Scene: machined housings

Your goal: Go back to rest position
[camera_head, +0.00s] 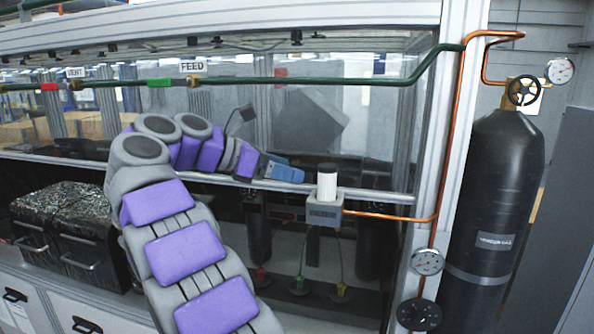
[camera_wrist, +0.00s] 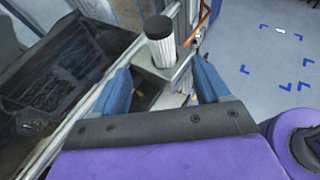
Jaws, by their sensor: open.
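My gripper (camera_wrist: 160,88) has two blue fingers spread apart in the wrist view, with no object held between them. In the head view my gripper (camera_head: 284,171) shows at the end of my grey and purple arm, to the left of a white ribbed cylinder (camera_head: 327,182). The cylinder sits upright on a grey block (camera_head: 325,212) on the frame's rail. In the wrist view the white cylinder (camera_wrist: 160,48) with a dark top stands beyond the fingertips, and appears apart from them.
A black gas cylinder (camera_head: 492,210) stands at the right. A green pipe (camera_head: 330,81) crosses above my arm. Black bins (camera_head: 88,250) sit at the left. Open floor (camera_wrist: 270,60) shows at right.

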